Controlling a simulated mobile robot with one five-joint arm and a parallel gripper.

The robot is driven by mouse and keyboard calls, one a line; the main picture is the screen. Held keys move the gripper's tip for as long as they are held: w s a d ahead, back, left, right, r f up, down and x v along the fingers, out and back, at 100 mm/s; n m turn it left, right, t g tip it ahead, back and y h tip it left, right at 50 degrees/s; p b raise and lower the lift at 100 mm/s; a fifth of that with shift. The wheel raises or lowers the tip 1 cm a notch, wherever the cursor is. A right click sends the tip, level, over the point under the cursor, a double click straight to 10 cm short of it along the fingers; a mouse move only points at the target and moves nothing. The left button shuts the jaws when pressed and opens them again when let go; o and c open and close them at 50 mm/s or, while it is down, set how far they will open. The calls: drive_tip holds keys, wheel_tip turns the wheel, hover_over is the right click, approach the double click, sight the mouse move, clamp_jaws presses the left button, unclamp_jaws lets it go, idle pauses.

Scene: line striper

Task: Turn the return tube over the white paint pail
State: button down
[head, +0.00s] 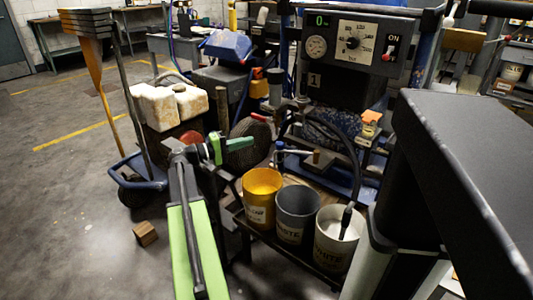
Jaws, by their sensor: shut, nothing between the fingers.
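The white paint pail (338,246) stands at the right end of a row of three pails on a low dark shelf. A thin metal return tube (296,152) sits behind the row, with a copper-coloured end pointing right, behind the gap between the grey and white pails. A black hose (352,165) arches down, its dark end inside the white pail. My green-and-dark arm reaches up from the bottom left. My gripper (240,143) appears to be its green end, shut and empty, left of the tube and apart from it.
The yellow pail (262,196) and grey waste pail (297,210) stand left of the white one. The striper's gauge panel (352,45) rises behind. A wooden block (145,234) and a blue hand truck (138,178) are at left. The floor further left is clear.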

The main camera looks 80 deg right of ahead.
drive_tip(key=x, duration=1)
drive_tip(key=a, duration=0.2)
drive_tip(key=s+a, duration=0.1)
drive_tip(key=a, duration=0.1)
drive_tip(key=shift+f, duration=0.1)
